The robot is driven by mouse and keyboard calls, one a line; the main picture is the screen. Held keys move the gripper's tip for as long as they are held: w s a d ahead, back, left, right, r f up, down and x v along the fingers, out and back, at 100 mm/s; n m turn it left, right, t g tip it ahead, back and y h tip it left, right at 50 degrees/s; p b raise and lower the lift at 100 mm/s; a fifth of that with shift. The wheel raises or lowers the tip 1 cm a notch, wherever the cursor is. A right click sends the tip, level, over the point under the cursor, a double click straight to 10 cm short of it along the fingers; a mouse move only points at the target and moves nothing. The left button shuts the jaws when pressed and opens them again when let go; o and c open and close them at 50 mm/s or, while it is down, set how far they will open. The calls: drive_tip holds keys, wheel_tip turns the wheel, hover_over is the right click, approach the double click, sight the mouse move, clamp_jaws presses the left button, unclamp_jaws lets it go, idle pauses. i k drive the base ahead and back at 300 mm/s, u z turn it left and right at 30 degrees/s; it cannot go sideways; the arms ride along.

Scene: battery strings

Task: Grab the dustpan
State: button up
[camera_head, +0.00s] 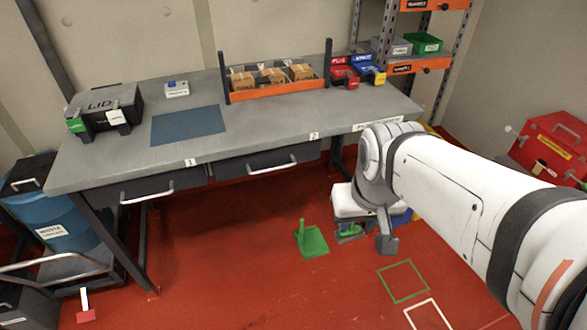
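A green dustpan (311,242) lies on the red floor in front of the workbench, its short handle standing up at its left side. My gripper (368,240) is to the right of the dustpan, pointing down and apart from it. Its two fingers look spread, with red floor showing between them, and I see nothing held. A small green patch shows by the left finger; I cannot tell what it belongs to.
The grey workbench (260,139) with two drawers stands behind. A green square outline (403,281) and a white one are on the floor at right. A blue barrel (62,225) is at left, a red toolbox (553,143) at right.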

sight(311, 242)
drive_tip(key=i, duration=0.4)
drive_tip(key=z, duration=0.6)
drive_tip(key=k, duration=1.25)
drive_tip(key=u, duration=0.4)
drive_tip(key=i, duration=1.3)
drive_tip(key=u, duration=0.05)
